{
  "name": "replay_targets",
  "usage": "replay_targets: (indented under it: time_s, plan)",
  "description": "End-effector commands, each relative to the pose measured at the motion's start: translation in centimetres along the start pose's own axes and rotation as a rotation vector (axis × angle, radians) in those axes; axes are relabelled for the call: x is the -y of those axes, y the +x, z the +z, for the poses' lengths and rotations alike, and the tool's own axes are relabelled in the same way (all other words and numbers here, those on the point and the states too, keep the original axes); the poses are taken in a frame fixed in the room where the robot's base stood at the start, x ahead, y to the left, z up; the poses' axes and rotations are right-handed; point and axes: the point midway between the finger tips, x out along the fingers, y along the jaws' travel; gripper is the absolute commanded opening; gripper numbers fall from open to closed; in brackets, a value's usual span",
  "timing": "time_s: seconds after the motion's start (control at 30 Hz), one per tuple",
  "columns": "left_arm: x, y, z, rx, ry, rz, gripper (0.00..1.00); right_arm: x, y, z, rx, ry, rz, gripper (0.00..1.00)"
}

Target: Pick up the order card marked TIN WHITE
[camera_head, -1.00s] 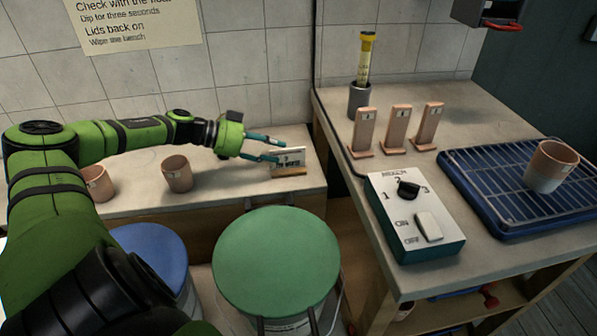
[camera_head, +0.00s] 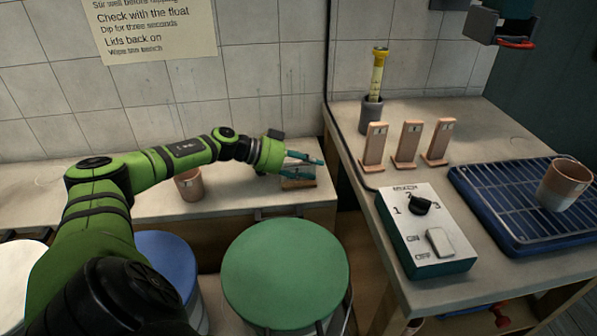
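The order card (camera_head: 297,183) stands in a small wooden holder at the right end of the back bench. Its marking is too small and too covered to read now. My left gripper (camera_head: 304,166) reaches it from the left. Its two teal fingers are apart, one above the other, and overlap the card's upper part. I cannot tell whether they touch it. The fingers hide much of the card's face.
A clay cup (camera_head: 189,186) stands on the bench below my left forearm. Green (camera_head: 285,270) and blue (camera_head: 165,262) lidded buckets stand in front. On the right table are a control box (camera_head: 425,235), upright test tiles (camera_head: 406,142), a yellow float (camera_head: 377,75) and a blue rack (camera_head: 490,205).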

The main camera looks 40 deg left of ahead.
Motion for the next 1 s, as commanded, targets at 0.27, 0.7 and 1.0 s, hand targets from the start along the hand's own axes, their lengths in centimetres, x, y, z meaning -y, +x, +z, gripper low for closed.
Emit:
replay_targets:
  time_s: [0.27,0.7,1.0]
  plan:
    - [0.0,0.0,0.0,0.000,0.001,0.000,0.00,0.0,0.0,0.1,0.001,0.000,0.000,0.00]
    - [0.0,-0.6,-1.3,-0.001,0.005,0.000,0.00,0.0,-0.2,0.1,0.003,0.000,0.000,0.00]
    - [0.0,-2.9,-6.9,-0.002,0.006,-0.001,0.00,0.1,-1.1,1.9,0.048,0.002,-0.003,0.00]
